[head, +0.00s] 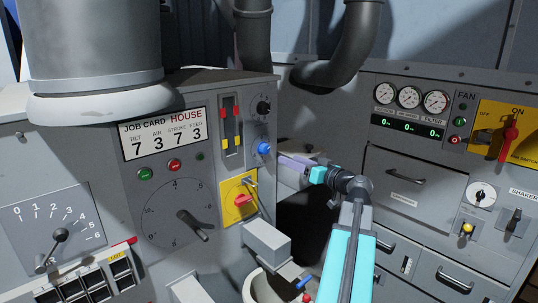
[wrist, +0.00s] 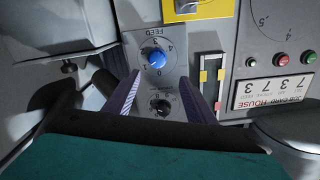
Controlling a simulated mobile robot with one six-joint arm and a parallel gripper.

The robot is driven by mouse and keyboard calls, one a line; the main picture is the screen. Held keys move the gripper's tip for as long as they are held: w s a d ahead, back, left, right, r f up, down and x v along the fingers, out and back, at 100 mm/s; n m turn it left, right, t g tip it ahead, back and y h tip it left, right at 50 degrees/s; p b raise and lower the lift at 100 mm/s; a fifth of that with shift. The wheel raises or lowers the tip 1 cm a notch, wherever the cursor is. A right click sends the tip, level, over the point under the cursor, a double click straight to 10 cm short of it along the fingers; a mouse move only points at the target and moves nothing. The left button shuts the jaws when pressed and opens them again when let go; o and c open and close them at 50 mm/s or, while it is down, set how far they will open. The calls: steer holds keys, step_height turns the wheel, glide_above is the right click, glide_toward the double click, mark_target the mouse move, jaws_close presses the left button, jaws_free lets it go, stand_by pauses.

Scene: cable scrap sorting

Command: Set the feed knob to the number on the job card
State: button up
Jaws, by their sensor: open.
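The job card (head: 163,134) on the panel at left centre of the head view reads FEED 3; it is upside down in the wrist view (wrist: 277,92). The blue feed knob (head: 263,148) is on the panel's right-hand face.
A black knob (head: 263,107) is above the blue one; in the wrist view it shows between the fingers (wrist: 160,107). A yellow plate with a red switch (head: 240,200) is below, near the gripper. Red and yellow sliders (head: 231,125) are beside the knobs. A grey box (head: 267,240) juts out underneath.

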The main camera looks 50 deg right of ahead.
mark_target(267, 149)
steer(key=shift+s+d+r, duration=0.1)
steer(key=shift+s+d, duration=0.1)
steer(key=shift+s, duration=0.05)
steer(key=w+p, duration=0.1)
steer(key=w, duration=0.3)
steer(key=w+p, duration=0.1)
steer(key=w, duration=0.3)
steer(key=w+d+p, duration=0.1)
steer(key=w, duration=0.3)
steer(key=shift+p, duration=0.35)
steer(key=shift+w, duration=0.85)
